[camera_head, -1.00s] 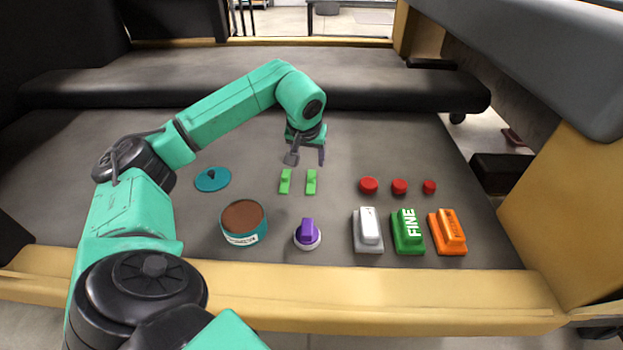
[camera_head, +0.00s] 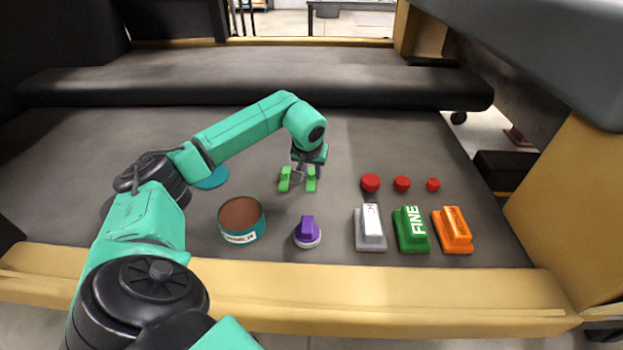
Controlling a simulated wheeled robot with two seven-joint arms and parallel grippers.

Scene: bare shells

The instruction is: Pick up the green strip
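Two small green strips lie side by side on the grey surface, the left green strip (camera_head: 284,181) and the right green strip (camera_head: 311,184). My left gripper (camera_head: 308,175) points down over the right strip. Its fingers are apart, one in the gap between the two strips and one at the right strip's right side. The fingers hide part of the right strip's far end. I cannot tell whether they touch it. My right gripper is not in view.
A round brown-topped tin (camera_head: 242,219) and a purple knob (camera_head: 307,232) stand nearer. To the right are several red caps (camera_head: 370,183) and grey (camera_head: 369,229), green (camera_head: 411,231) and orange (camera_head: 453,231) blocks. A teal lid (camera_head: 213,179) is partly behind my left arm.

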